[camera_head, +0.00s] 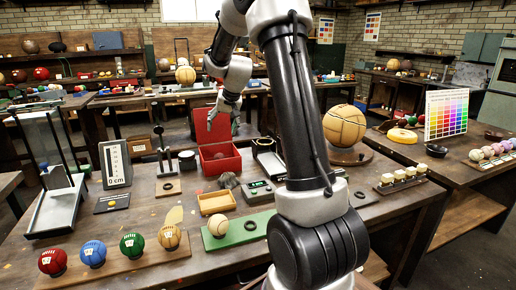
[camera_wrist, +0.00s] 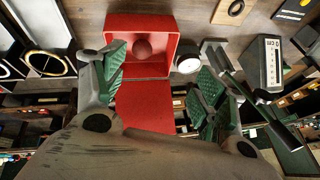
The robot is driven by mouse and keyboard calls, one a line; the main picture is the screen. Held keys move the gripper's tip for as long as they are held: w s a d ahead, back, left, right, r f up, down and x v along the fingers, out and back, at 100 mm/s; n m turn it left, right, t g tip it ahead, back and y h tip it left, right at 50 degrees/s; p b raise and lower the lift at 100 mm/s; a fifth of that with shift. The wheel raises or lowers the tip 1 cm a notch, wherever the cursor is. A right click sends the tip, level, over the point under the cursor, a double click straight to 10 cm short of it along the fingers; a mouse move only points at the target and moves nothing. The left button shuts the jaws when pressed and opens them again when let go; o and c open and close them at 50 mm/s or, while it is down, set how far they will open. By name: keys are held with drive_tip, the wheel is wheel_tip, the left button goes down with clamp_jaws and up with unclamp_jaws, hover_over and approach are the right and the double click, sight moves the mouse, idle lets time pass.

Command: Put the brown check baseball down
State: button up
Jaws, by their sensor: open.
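A small reddish-brown ball (camera_wrist: 142,47) lies in the open red box (camera_wrist: 117,35); its check pattern is too small to make out. In the head view the same ball (camera_head: 219,156) shows dimly inside the red box (camera_head: 236,163), whose lid stands up at the back. My gripper (camera_head: 221,113) is above the box by the raised lid, with nothing between its fingers. In the wrist view my gripper (camera_wrist: 160,78) has its green-padded fingers spread wide, with the box and lid seen between them. The ball is apart from the fingers.
A wooden tray (camera_head: 216,201) stands in front of the box. Several coloured balls sit on a board (camera_head: 115,264) along the front edge. A large tan ball (camera_head: 344,125) stands right.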

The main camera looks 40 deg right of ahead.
drive_tip(key=s+a+r+n, duration=0.1)
drive_tip(key=s+a+r, duration=0.3)
drive_tip(key=s, duration=0.5)
drive_tip(key=s+a+r+n, duration=0.2)
drive_tip(key=s+r, duration=0.3)
drive_tip(key=s, duration=0.3)
drive_tip(key=s+a+f+n, duration=0.1)
drive_tip(key=s, duration=1)
drive_tip(key=s+a+f+n+g, duration=0.1)
drive_tip(key=s, duration=1)
drive_tip(key=shift+a+n+h, duration=0.3)
drive_tip(key=shift+a, duration=0.1)
